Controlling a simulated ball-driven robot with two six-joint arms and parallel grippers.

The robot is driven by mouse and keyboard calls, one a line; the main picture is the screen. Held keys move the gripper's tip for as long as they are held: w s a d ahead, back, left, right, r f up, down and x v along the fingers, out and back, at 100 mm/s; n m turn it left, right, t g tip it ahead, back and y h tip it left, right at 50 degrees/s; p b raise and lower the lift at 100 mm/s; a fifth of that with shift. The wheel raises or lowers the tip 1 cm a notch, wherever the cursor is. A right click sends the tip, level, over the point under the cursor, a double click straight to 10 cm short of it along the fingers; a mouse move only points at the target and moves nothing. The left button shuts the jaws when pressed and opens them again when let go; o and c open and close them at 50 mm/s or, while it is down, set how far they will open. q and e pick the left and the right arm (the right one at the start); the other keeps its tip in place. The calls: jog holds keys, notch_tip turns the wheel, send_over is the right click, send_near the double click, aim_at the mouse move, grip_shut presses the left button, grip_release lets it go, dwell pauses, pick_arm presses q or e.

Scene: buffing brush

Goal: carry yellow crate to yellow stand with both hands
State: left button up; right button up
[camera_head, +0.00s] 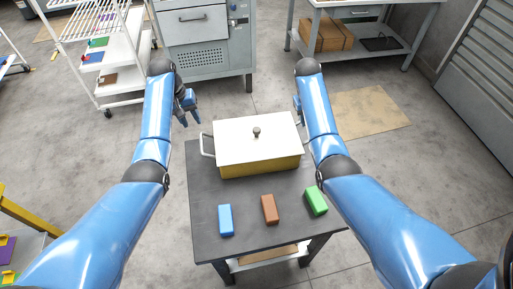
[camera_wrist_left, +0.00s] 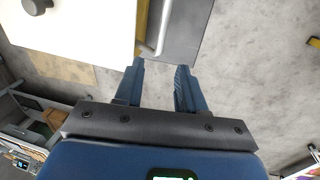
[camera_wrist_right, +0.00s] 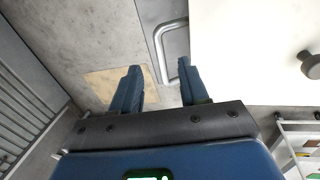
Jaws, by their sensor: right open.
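The yellow crate (camera_head: 262,168) sits on a dark-topped table (camera_head: 205,236) under a white lid (camera_head: 250,147) with a dark knob. A pale handle (camera_head: 207,147) shows at its left end. My left gripper (camera_head: 187,107) is open and empty, above and beyond that handle; in the left wrist view the handle (camera_wrist_left: 160,38) lies ahead of the fingers (camera_wrist_left: 158,75). My right gripper is mostly hidden by its arm in the head view. In the right wrist view it (camera_wrist_right: 160,75) is open and empty, with the other handle (camera_wrist_right: 159,45) ahead of it.
Blue (camera_head: 225,219), brown (camera_head: 269,209) and green (camera_head: 316,201) blocks lie at the table's near side. A yellow-framed piece (camera_head: 25,213) shows at lower left; I cannot tell if it is the stand. A white cart (camera_head: 118,90) and grey cabinet (camera_head: 206,60) stand behind.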

aim_at(201, 136)
pick_arm(q)
jog(key=shift+s, duration=0.1)
pick_arm(e)
jog(key=shift+s+r, duration=0.1)
pick_arm(q)
jog(key=f, duration=0.3)
jog(key=d+f, duration=0.1)
jog(key=f, duration=0.3)
jog(key=d+f, duration=0.1)
jog(key=f, duration=0.2)
jog(key=shift+f, duration=0.25)
pick_arm(e)
jog(key=x, duration=1.1)
pick_arm(q)
grip_shut()
pick_arm(e)
jog(key=c, duration=0.7)
grip_shut()
jog(key=shift+r, duration=0.15)
